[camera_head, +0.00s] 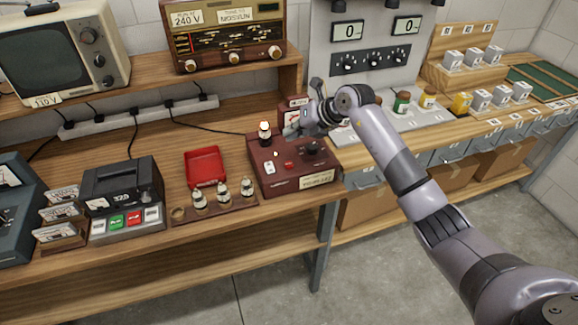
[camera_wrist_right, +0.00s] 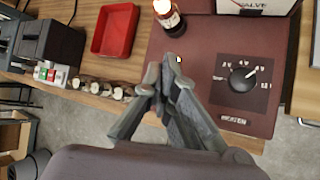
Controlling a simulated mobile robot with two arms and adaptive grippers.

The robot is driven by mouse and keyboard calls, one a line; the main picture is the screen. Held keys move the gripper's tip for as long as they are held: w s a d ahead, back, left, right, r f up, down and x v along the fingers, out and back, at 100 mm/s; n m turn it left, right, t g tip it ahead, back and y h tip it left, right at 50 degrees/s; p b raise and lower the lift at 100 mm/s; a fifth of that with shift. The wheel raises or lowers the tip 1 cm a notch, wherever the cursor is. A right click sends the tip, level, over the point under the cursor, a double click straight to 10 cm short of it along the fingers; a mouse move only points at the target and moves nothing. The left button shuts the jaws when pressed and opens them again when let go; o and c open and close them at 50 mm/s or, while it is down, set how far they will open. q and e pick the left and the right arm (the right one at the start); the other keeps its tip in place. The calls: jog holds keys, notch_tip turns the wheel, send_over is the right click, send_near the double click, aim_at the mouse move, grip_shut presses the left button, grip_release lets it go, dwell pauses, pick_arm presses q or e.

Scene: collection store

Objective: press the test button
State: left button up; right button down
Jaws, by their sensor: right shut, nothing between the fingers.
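The brown tester box (camera_head: 262,181) stands on the wooden bench and has a red button (camera_head: 289,165), a white switch (camera_head: 269,167) and a dark selector knob (camera_head: 312,147). A small valve (camera_head: 264,133) stands upright at its back left; in the right wrist view the valve (camera_wrist_right: 166,14) glows orange inside. My right gripper (camera_wrist_right: 165,66) is shut and empty, its fingertips over the tester's top, between the valve and the knob (camera_wrist_right: 243,78). The fingers hide part of the panel, and I cannot tell whether they touch it. My left gripper is not in view.
A red tray (camera_head: 205,167) and a wooden rack (camera_head: 182,219) with several small valves stand left of the tester. A dark device (camera_head: 123,188) with green and red buttons is further left. A radio (camera_head: 224,35) sits on the shelf.

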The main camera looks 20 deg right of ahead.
jog(key=b, duration=0.4)
send_over(291, 162)
notch_tip(291, 162, down, 6)
jog(key=shift+s+f, duration=0.1)
jog(key=shift+f, duration=0.55)
dwell(0.6)
jog(key=shift+f+b, duration=0.4)
jog(key=shift+b, duration=0.05)
jog(key=shift+f, duration=0.5)
dwell(0.5)
jog(key=shift+r, duration=0.15)
jog(key=shift+r+p, duration=0.45)
jog(key=shift+r, duration=0.35)
